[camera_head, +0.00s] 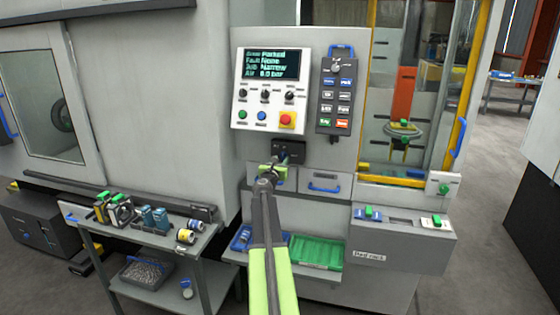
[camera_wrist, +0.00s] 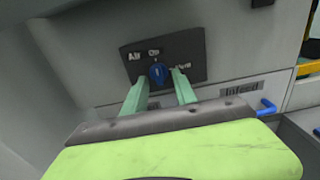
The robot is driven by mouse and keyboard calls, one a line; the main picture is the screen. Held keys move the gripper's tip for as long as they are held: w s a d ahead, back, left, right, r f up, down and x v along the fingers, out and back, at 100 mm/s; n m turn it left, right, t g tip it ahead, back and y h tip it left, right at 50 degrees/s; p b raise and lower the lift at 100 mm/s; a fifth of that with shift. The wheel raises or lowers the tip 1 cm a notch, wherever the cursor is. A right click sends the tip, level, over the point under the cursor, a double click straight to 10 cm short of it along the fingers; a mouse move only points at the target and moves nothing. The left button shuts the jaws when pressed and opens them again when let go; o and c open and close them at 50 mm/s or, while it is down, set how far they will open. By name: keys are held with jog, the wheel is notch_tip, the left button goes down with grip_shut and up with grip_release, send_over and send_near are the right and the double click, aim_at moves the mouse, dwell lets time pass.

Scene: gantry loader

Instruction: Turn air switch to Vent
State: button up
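The air switch (camera_wrist: 158,74) is a blue knob on a dark plate (camera_wrist: 190,52) marked "Air", "On" and, at the right, a partly covered word that looks like "Vent". Its light mark points roughly up, toward "On". In the head view the dark plate (camera_head: 289,149) sits below the control panel, with my gripper (camera_head: 270,170) just in front of it. In the wrist view my gripper's green fingers (camera_wrist: 160,82) are open, one on each side of the knob. I cannot tell whether they touch it.
Above is the control panel (camera_head: 271,90) with a screen, knobs and a red button. A dark pendant (camera_head: 335,98) hangs at its right. Drawers with blue handles (camera_head: 323,187) lie below. A grey cart (camera_head: 150,236) with parts stands at the left.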

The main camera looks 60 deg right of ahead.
aim_at(283, 156)
jog(key=shift+x, duration=1.3)
jog(key=shift+c, duration=0.2)
